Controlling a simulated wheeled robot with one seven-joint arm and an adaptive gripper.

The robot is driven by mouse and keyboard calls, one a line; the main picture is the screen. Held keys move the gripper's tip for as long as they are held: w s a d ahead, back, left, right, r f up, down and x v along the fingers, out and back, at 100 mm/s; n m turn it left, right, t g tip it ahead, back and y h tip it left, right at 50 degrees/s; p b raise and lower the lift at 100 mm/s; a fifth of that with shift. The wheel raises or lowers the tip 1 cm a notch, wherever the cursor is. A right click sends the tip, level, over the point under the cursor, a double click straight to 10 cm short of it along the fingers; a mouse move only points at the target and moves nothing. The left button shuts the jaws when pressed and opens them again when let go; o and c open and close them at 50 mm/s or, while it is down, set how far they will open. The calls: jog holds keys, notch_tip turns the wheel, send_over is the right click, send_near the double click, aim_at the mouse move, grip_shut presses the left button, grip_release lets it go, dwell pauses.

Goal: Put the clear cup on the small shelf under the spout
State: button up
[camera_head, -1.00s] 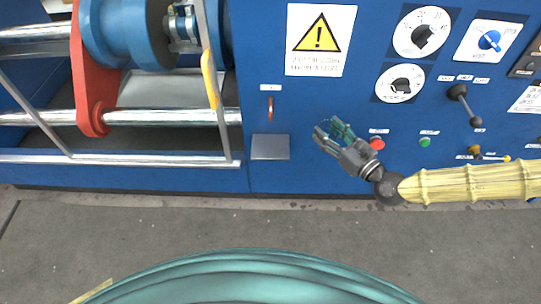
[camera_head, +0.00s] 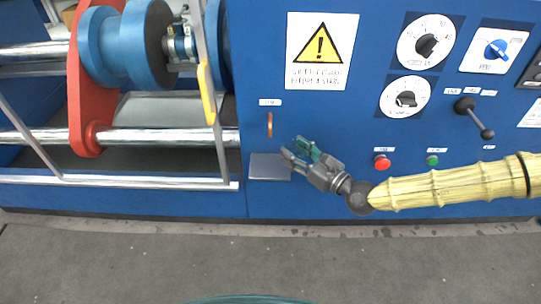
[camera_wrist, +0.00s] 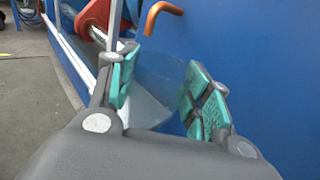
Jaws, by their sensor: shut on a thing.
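My gripper (camera_head: 301,152) is shut on the clear cup (camera_wrist: 160,76). In the wrist view the cup is a faint see-through shape between the teal finger pads; in the head view it is too faint to make out clearly. The small grey shelf (camera_head: 269,167) juts from the blue panel, just left of and below my fingertips. The copper-coloured spout (camera_head: 270,124) is above the shelf. It also shows in the wrist view (camera_wrist: 162,12), beyond and above the cup. A pale surface behind the cup may be the shelf.
A metal guard frame (camera_head: 222,145) with shiny rods and a red lever arm (camera_head: 88,90) stands left of the shelf. A red button (camera_head: 382,162), a green button (camera_head: 432,160) and a black lever (camera_head: 474,115) are on the panel to the right. Grey floor is clear in front.

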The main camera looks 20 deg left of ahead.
jog(key=a, duration=0.2)
jog(key=w+a+b, duration=0.1)
jog(key=a, duration=0.2)
jog(key=a+f, duration=0.1)
jog(key=a, duration=0.2)
jog(key=shift+w, duration=0.25)
jog(key=shift+f+b, duration=0.9)
jog(key=shift+f, duration=0.7)
jog(key=shift+f, duration=0.1)
jog(key=o, duration=1)
jog(key=shift+c, duration=0.2)
jog(key=p+v, duration=0.2)
jog(key=v, duration=1)
